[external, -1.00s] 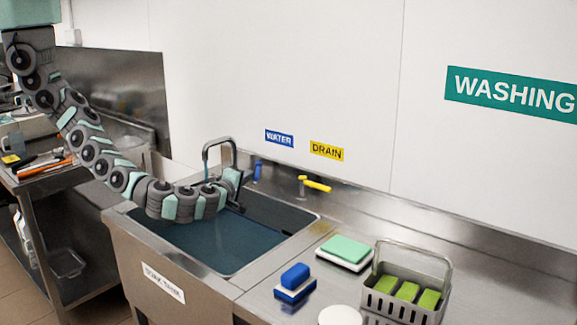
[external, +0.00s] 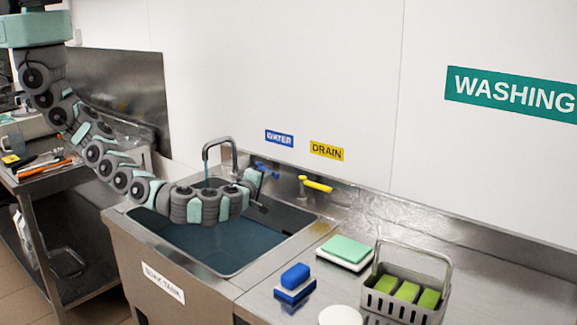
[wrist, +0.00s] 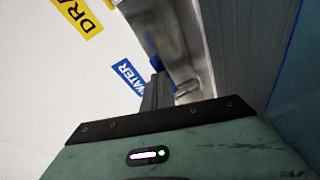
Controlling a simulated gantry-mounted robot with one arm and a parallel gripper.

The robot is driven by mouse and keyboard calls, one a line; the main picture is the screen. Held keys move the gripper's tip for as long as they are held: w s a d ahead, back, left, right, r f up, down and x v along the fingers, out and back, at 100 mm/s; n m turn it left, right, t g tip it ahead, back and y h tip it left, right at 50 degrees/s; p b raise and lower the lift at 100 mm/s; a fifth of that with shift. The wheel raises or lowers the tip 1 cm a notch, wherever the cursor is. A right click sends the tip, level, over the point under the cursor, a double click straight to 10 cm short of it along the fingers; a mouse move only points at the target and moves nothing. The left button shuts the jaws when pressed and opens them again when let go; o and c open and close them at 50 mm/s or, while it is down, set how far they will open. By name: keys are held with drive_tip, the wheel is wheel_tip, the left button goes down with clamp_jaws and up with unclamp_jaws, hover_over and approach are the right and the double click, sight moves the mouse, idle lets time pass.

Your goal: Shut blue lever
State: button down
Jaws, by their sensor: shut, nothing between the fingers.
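The blue lever (external: 267,168) is on the ledge behind the sink, below the blue WATER sign (external: 279,139). It now lies slanted to the right, much like the yellow lever (external: 316,184). My gripper (external: 262,207) is shut and empty, over the sink's back right part, just in front of and below the blue lever. In the wrist view the dark fingers (wrist: 157,93) point towards a small blue piece of the lever (wrist: 156,63). I cannot tell whether they touch. A thin blue stream (external: 206,181) shows under the tap (external: 222,142).
The water-filled soak tank (external: 220,245) lies under my arm. The yellow DRAIN sign (external: 327,150) is on the wall. A green sponge (external: 347,247), a blue brush (external: 295,278) and a grey basket (external: 395,305) stand on the right counter.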

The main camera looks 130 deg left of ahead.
sight(274, 176)
drive_tip(key=shift+w+a+f+b, duration=0.1)
drive_tip(key=shift+w+a+b, duration=0.45)
drive_tip(key=shift+a+b, duration=0.3)
drive_tip(key=shift+w+a+f+b, duration=0.15)
drive_tip(key=shift+a+b, duration=0.1)
drive_tip(key=shift+b, duration=0.15)
drive_tip(key=shift+a+f, duration=0.2)
drive_tip(key=shift+d, duration=0.1)
